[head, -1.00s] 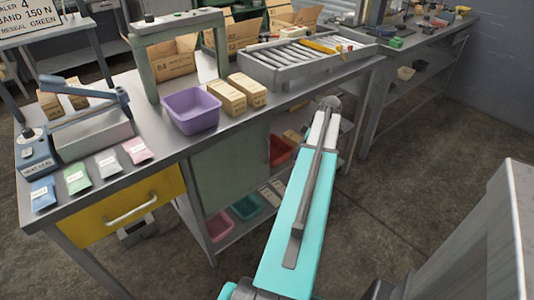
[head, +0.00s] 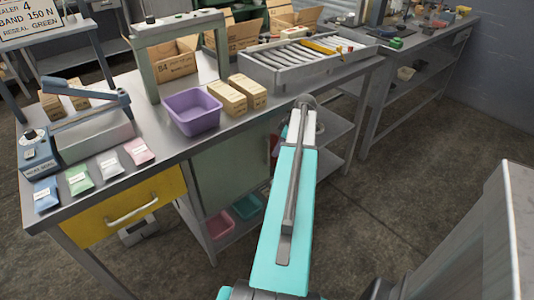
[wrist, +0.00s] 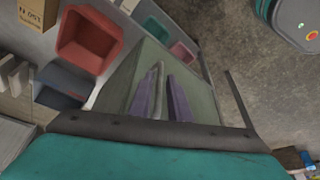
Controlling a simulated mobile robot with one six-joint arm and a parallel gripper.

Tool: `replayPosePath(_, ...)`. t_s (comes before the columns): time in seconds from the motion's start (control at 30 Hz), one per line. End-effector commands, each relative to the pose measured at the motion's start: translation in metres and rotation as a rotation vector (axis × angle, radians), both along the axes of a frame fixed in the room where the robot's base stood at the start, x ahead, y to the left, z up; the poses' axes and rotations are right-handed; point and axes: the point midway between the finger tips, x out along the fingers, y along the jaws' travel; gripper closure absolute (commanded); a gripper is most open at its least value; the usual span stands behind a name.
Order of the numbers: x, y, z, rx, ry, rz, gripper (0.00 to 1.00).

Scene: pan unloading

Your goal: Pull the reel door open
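The reel door looks to be the grey-green panel (head: 228,178) under the bench, right of the yellow drawer. It looks shut. In the wrist view the grey-green panel (wrist: 199,98) lies ahead of my gripper (wrist: 162,78). My two purple-grey fingers are apart and point at the panel. A thin pale bar (wrist: 157,82) shows between them, perhaps the door's handle; I cannot tell whether the fingers touch it. In the head view my turquoise arm hides the gripper and the handle.
The yellow drawer (head: 119,212) has a pale handle. A purple bin (head: 192,112) stands on the bench. Red (wrist: 90,40), pink and teal bins sit on the shelf below, near the panel. Open concrete floor (head: 400,190) lies to the right of the bench.

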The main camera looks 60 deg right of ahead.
Motion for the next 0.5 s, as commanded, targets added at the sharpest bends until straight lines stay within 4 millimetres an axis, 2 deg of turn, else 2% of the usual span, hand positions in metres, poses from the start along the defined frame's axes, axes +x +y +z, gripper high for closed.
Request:
replayPosePath(0.2,0.031,0.009,0.001,0.001,0.000,0.003,0.83)
replayPosePath(0.5,0.038,0.011,-0.025,0.000,0.000,-0.001,0.83)
